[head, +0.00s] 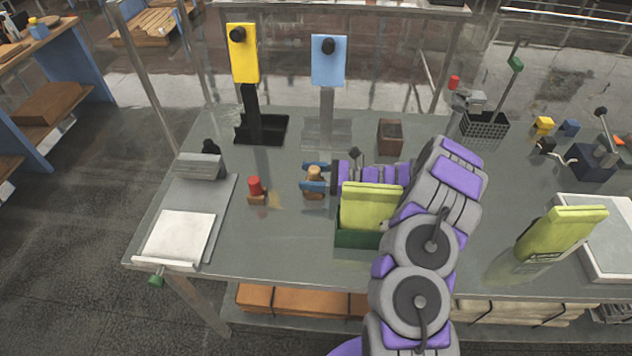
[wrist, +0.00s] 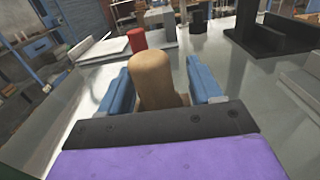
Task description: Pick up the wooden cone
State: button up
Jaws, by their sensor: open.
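In the wrist view the cone (wrist: 155,82) rises between the two blue fingers of my gripper (wrist: 158,88). The fingers are open, one on each side of the cone, with a visible gap at the right finger; contact at the left finger is hard to tell. In the head view my gripper (head: 315,176) reaches the cone from the right.
A red-topped piece (head: 255,188) stands left of the cone. A green container with a yellow-green bag (head: 371,207) stands just in front of my arm. Yellow (head: 243,54) and blue (head: 328,62) panels on stands are behind. A scale-like device (head: 181,235) lies at the left edge.

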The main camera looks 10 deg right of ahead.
jog(key=shift+d, duration=0.1)
jog(key=shift+a+r, duration=0.1)
jog(key=shift+a, duration=0.8)
jog(key=c, duration=0.7)
jog(key=shift+d, duration=0.45)
jog(key=c, duration=0.3)
jog(key=shift+c, duration=0.2)
jog(key=shift+a, duration=0.1)
